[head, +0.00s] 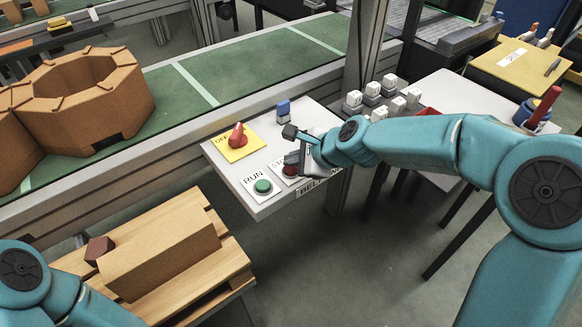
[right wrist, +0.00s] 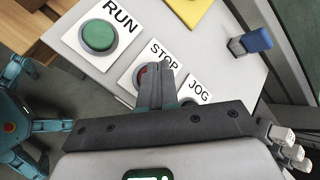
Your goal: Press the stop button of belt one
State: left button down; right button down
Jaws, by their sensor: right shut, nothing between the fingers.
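The control panel (head: 225,165) is a white slanted board with a label beginning "BEL" on its front edge. The red STOP button (head: 291,170) sits between the green RUN button (head: 263,186) and the JOG control. My right gripper (head: 292,160) is shut and empty, its fingertips at the STOP button and covering part of it. In the right wrist view the closed fingers (right wrist: 158,85) lie over the STOP plate, and a red edge of the button (right wrist: 143,72) shows beside them. I cannot tell whether they touch it. The JOG button is mostly hidden. My left gripper is out of view.
A green belt (head: 250,65) carries brown ring-shaped blocks (head: 95,95). A carton (head: 160,262) lies on a pallet at lower left. White-topped blocks (head: 372,92) stand right.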

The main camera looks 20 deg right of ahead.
aim_at(294, 171)
jog(key=shift+f+b, duration=0.4)
jog(key=shift+f, duration=0.1)
dwell(0.4)
jog(key=shift+r, duration=0.1)
jog(key=shift+r+p, duration=0.8)
jog(key=shift+p, duration=0.15)
notch_tip(294, 171, up, 5)
jog(key=p, duration=0.5)
jog(key=shift+r, duration=0.1)
dwell(0.7)
